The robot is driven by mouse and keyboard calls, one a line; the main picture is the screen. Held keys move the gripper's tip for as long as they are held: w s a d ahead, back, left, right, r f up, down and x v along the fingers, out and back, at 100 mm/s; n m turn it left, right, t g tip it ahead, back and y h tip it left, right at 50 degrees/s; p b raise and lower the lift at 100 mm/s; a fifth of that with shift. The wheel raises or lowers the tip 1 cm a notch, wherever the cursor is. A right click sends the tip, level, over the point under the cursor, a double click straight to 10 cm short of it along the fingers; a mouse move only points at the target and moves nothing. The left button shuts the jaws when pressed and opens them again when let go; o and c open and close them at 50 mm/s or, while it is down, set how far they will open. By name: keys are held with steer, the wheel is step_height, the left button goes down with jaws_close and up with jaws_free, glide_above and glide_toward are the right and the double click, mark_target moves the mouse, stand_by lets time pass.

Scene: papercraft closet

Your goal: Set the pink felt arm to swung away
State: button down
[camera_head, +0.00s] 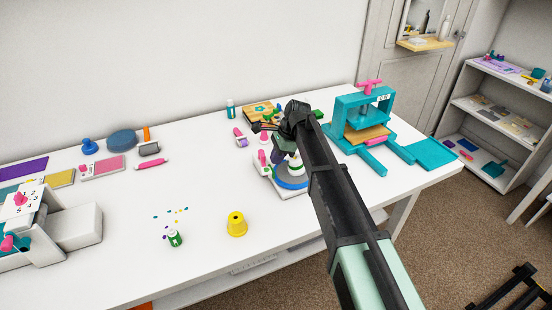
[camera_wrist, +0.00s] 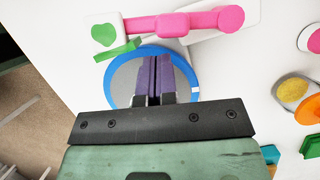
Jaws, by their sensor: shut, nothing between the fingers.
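The pink felt arm (camera_wrist: 172,23) lies across the top of the wrist view, beyond the far rim of a grey disc with a blue rim (camera_wrist: 193,82). Its right end is a round pink knob over a white base. In the head view a small pink part (camera_head: 262,158) shows beside the blue-rimmed disc (camera_head: 292,184), partly hidden by my arm. My gripper (camera_wrist: 153,62) is shut and empty, its purple fingers over the disc, apart from the pink arm in the picture.
A teal press (camera_head: 348,112) stands right of my arm. A yellow cup (camera_head: 237,224) and a green-labelled jar (camera_head: 175,238) stand in front, left of my arm. A white calendar-like device (camera_head: 75,228) is at far left. The table between is mostly clear.

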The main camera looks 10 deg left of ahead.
steer(key=shift+r, duration=0.1)
steer(key=p+v, duration=1)
steer(key=shift+r, duration=0.25)
steer(key=shift+d, duration=0.15)
steer(key=s+d+n+h, duration=0.2)
steer(key=s+d+n, duration=0.4)
steer(key=s+d, duration=0.4)
steer(key=s+d+f+n+t+h, duration=0.1)
steer(key=s+d+n+h, duration=0.1)
steer(key=s+d+n, duration=0.5)
steer(key=s+d, duration=0.4)
steer(key=s, duration=0.6)
steer(key=shift+s+d+n+t, duration=0.25)
steer(key=shift+n+t, duration=0.05)
